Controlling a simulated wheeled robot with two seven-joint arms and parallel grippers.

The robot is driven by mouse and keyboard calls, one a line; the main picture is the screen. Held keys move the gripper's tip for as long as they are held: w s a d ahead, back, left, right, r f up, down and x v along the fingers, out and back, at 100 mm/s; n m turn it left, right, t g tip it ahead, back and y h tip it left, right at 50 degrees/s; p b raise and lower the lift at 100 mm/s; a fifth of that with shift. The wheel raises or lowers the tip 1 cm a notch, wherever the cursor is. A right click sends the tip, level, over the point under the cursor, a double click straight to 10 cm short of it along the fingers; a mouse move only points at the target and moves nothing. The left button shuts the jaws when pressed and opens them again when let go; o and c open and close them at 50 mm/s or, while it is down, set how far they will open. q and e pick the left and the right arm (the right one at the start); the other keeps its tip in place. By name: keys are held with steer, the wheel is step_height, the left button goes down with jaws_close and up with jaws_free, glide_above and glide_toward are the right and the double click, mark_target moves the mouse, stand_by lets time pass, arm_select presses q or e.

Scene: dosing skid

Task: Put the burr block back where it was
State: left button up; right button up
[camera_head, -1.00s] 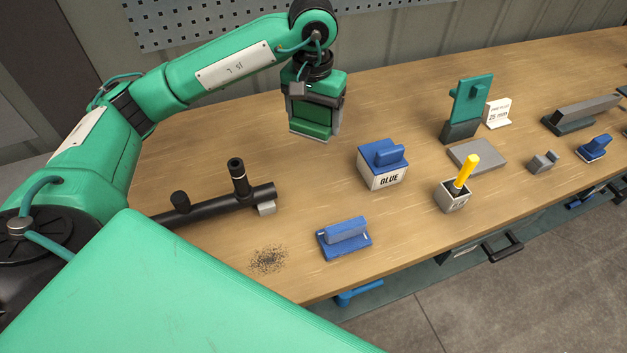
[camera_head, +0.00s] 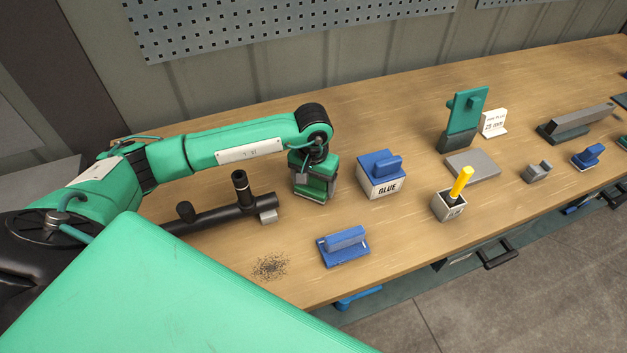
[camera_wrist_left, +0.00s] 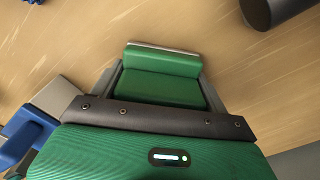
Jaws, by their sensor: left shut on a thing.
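My left gripper (camera_head: 312,188) is shut on a green block with a thin pale edge, which I take to be the burr block. In the left wrist view the green block (camera_wrist_left: 160,85) sits between the two grey fingers. In the head view the gripper largely hides it. It is low over the table, between the black pipe and the glue box; I cannot tell whether it touches the wood. My right gripper is not in view.
The black pipe piece (camera_head: 215,217) lies left, with dark specks (camera_head: 270,266) in front. The glue box (camera_head: 381,187) stands close on the right. Wood behind the gripper is clear.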

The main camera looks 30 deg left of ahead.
arm_select(q)
steer(key=shift+f, duration=0.15)
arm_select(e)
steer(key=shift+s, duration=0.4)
arm_select(q)
steer(key=shift+f, duration=0.15)
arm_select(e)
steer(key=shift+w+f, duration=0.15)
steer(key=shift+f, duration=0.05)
arm_select(q)
steer(key=o, duration=0.7)
steer(key=shift+o, duration=1.2)
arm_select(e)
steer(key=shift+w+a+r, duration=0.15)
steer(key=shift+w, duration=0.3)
